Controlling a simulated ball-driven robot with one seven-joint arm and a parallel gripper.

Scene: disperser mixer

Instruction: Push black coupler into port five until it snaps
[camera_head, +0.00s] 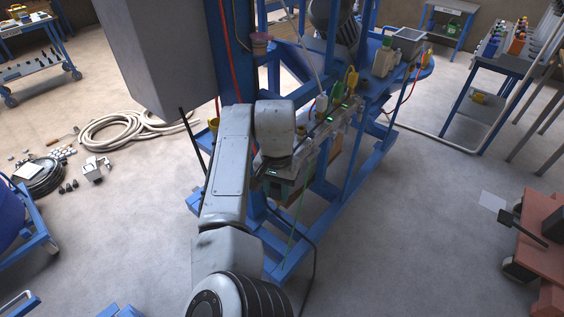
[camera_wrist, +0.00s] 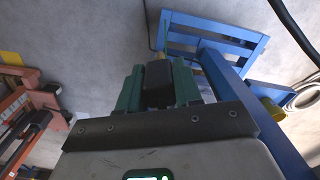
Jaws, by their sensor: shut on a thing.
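My gripper (camera_wrist: 158,88) is shut on a black block-like piece, the black coupler (camera_wrist: 158,84), held between two green fingers in the wrist view. A small brass-coloured tip shows at its far end. In the head view my arm reaches to the blue frame, and my gripper, partly hidden by the arm, is low beside the rail. A row of coloured couplers stands along the rail (camera_head: 325,128): a green one (camera_head: 338,89) and a yellow one (camera_head: 352,80) are clear. Which port is five, and whether the black coupler touches one, I cannot tell.
The blue machine frame (camera_head: 341,180) stands close around my arm, with hanging hoses. A large grey box (camera_head: 155,55) is at upper left. A coiled pale hose (camera_head: 125,130) lies on the floor at left. A red cart (camera_head: 543,235) is at right.

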